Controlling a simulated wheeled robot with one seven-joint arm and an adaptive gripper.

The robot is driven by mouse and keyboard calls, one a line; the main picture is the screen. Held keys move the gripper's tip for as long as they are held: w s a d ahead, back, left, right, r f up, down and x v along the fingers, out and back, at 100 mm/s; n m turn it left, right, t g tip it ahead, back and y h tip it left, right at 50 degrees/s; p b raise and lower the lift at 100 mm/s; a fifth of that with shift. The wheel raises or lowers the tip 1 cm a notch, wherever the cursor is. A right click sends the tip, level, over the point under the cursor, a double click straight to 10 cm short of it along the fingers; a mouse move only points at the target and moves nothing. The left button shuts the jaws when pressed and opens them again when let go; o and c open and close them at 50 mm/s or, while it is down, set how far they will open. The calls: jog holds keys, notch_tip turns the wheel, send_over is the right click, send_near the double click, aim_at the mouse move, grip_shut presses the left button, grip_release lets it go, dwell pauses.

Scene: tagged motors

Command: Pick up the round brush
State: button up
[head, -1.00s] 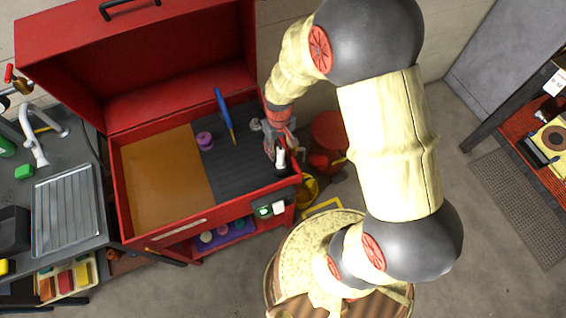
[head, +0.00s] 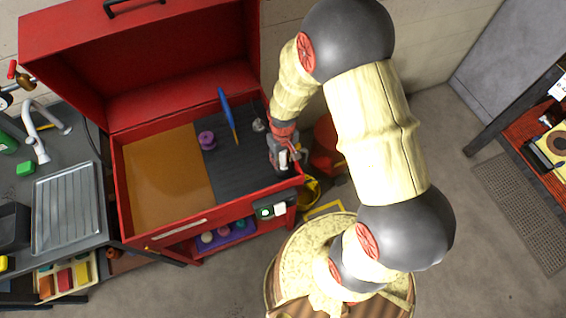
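A slim tool with a blue handle and an orange-tan lower end (head: 228,112) lies on the dark mat in the red toolbox; it looks like the round brush. Its blue end points toward the back of the box. My gripper (head: 286,160) is over the right end of the toolbox, to the right of this tool and apart from it. A small pale piece shows at the gripper; I cannot tell whether it is a finger part or a held thing. The fingertips are too small and partly hidden to show whether they are open or shut.
A purple spool-like thing (head: 206,140) and a small grey-white piece (head: 259,125) stand on the dark mat (head: 240,170). The red toolbox (head: 121,190) has a raised lid (head: 150,60) behind. Its orange-brown left floor (head: 165,180) is clear.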

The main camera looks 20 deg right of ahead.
grip_shut()
dwell(0.4)
